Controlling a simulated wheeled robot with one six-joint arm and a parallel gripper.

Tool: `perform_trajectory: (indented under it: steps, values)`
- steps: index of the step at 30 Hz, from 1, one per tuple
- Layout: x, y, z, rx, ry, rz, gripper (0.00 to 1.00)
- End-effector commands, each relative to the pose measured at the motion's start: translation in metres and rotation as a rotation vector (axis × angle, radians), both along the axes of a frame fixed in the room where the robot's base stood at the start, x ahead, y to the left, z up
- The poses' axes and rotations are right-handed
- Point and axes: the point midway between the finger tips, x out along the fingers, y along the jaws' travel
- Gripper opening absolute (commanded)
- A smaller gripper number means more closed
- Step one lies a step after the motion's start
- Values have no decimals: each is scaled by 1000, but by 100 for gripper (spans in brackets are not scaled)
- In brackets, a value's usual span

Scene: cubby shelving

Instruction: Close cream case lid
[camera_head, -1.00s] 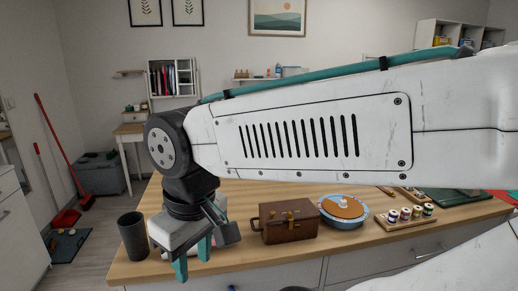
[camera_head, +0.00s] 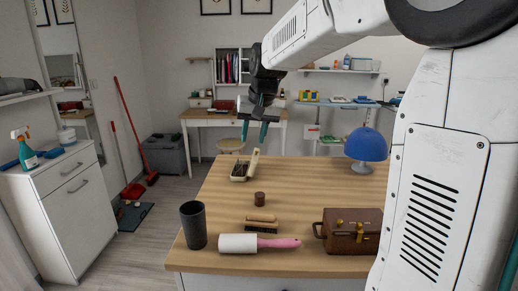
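The cream case (camera_head: 238,179) sits small on the wooden table's far left part, with dark contents showing inside. Its cream lid (camera_head: 254,163) stands up, open, on the case's right side. My gripper (camera_head: 254,134) hangs above the case and its lid, teal fingers pointing down and spread apart, with nothing between them. The fingertips look apart from the lid; how far beyond or above it they are is hard to tell.
A dark cup (camera_head: 193,226), a small brown cylinder (camera_head: 259,199), brushes (camera_head: 262,222), a lint roller (camera_head: 258,242) and a brown case (camera_head: 352,231) stand nearer on the table (camera_head: 310,185). A blue dome lamp (camera_head: 366,146) is at the back right.

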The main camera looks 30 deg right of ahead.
Motion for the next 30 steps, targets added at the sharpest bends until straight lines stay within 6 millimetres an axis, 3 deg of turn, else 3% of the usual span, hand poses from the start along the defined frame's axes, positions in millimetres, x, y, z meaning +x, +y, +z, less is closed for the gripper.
perform_trajectory:
  steps: [1, 6, 12, 18, 30]
  values:
    - [31, -19, -9, 9, -10, -37, 35]
    - [118, -78, -38, 34, -70, -152, 35]
    - [181, -134, -74, 53, -123, -248, 35]
    - [204, -157, -93, 58, -145, -283, 35]
    - [230, -159, -144, 58, -144, -286, 35]
